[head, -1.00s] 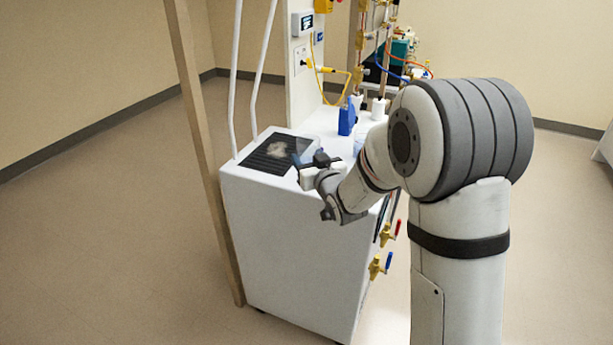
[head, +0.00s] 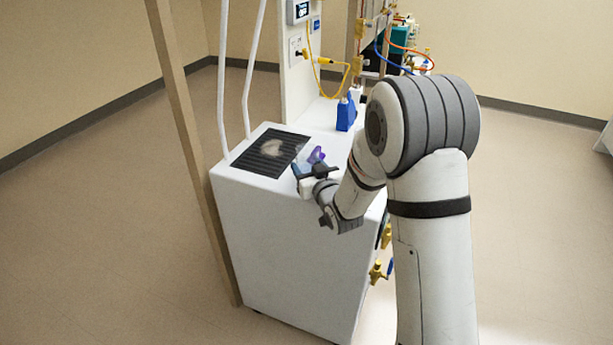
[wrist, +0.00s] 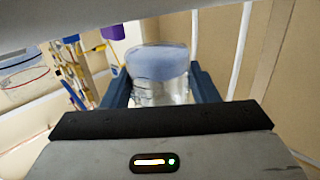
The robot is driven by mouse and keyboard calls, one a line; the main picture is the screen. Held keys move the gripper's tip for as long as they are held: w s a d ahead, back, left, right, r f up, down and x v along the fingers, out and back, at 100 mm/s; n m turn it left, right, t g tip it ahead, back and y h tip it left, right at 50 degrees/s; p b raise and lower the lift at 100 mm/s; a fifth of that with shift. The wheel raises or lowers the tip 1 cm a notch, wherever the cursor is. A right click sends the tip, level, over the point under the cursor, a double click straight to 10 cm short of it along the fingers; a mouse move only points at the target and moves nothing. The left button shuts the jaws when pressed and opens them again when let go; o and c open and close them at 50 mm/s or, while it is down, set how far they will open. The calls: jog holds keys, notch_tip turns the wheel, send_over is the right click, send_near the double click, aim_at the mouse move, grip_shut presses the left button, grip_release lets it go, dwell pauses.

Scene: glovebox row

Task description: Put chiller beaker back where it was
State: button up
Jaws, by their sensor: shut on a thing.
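A clear beaker with a pale blue upper part (wrist: 158,64) sits between the two dark blue fingers of my gripper (wrist: 160,88) in the wrist view. My gripper is shut on it. In the head view my gripper (head: 303,172) is over the right part of the white cabinet's top (head: 243,172), to the right of the dark grille (head: 268,155). The beaker shows there only as a faint, translucent shape, partly hidden by the gripper. I cannot tell whether its base touches the top.
A pale patch (head: 272,147) shows on the grille. A small purple thing (head: 317,155) is just behind my gripper. White tubes rise at the left, beside a wooden post (head: 190,150). The grille's front is clear.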

jog(key=shift+f, duration=1.45)
jog(key=shift+f, duration=0.1)
jog(key=shift+f, duration=0.1)
jog(key=o, duration=1.1)
jog(key=shift+c, duration=0.2)
